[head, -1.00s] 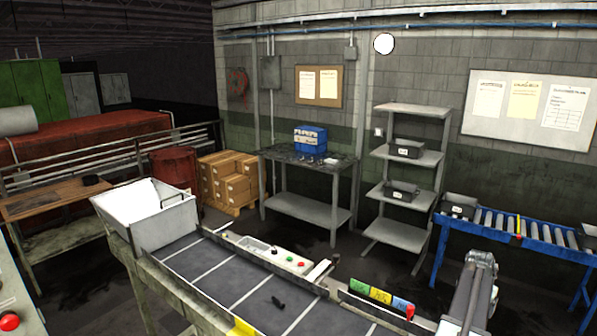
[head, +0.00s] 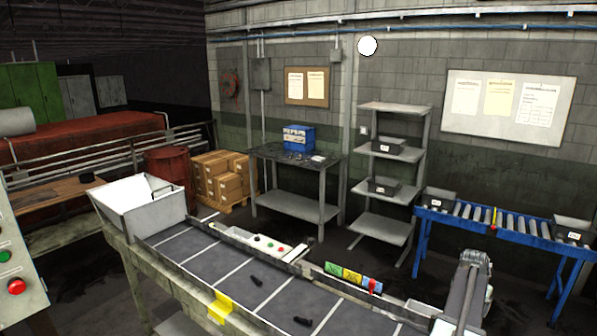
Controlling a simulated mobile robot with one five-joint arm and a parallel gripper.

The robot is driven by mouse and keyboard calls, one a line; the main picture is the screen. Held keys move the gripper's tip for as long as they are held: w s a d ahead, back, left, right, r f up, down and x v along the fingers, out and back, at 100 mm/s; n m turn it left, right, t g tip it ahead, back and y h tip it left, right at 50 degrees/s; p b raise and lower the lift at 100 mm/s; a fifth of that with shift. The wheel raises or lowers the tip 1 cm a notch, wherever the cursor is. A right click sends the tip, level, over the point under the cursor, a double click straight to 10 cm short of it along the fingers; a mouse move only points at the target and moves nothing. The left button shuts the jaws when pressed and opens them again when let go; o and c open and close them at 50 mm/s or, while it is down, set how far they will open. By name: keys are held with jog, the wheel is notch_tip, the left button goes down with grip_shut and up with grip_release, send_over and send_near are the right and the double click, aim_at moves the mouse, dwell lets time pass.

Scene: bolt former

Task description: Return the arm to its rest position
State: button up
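My gripper is not in view, so its opening and anything in it cannot be seen. A grey jointed piece (head: 470,288) rises at the lower right; it may be part of my arm, but I cannot tell for sure. The belt conveyor (head: 205,263) runs from the white bin (head: 140,207) toward the bottom right. A small dark part (head: 257,282) lies on the belt, and another dark part (head: 302,321) lies nearer the bottom edge.
A control panel (head: 18,262) with green and red buttons stands at the left edge. Coloured labels (head: 346,274) line the conveyor's far side. Behind are a workbench (head: 295,205), a shelf rack (head: 385,222) and a blue roller conveyor (head: 500,232). Open floor lies between.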

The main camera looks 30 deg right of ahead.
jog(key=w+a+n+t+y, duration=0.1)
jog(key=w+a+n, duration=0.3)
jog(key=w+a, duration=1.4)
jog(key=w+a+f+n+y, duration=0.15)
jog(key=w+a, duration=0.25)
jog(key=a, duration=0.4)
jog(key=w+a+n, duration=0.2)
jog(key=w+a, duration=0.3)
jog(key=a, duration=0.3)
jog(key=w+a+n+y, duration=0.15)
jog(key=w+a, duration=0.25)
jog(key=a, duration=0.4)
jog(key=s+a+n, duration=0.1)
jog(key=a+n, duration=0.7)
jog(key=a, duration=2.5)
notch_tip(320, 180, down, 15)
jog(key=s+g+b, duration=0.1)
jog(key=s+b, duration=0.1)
jog(key=b, duration=1.2)
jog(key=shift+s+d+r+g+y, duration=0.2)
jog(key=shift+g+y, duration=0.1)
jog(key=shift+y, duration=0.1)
